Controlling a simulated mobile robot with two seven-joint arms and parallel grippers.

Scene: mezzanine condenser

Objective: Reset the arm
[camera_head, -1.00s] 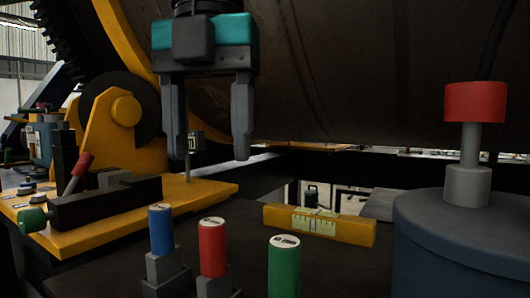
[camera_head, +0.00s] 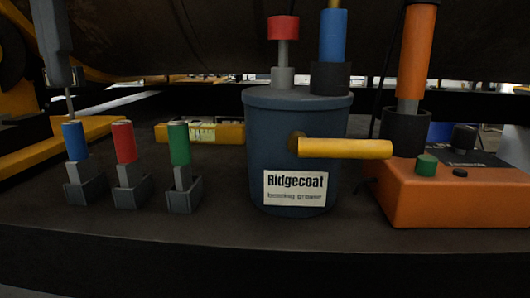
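One grey finger of a gripper, which I take to be my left gripper (camera_head: 52,45), hangs at the upper left edge. The rest of it is out of frame, so its opening does not show. It is above and behind the blue-topped grey piece (camera_head: 74,143); whether they touch is unclear. A yellow handle (camera_head: 345,148) sticks out to the right from the dark blue Ridgecoat tub (camera_head: 260,150). Whether this is the arm of the task is not clear. My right gripper is not in view.
Red-topped (camera_head: 123,143) and green-topped (camera_head: 180,145) pieces stand in grey holders left of the tub. A yellow level (camera_head: 175,133) lies behind. An orange box (camera_head: 450,195) stands right. The dark surface's front (camera_head: 220,240) is clear.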

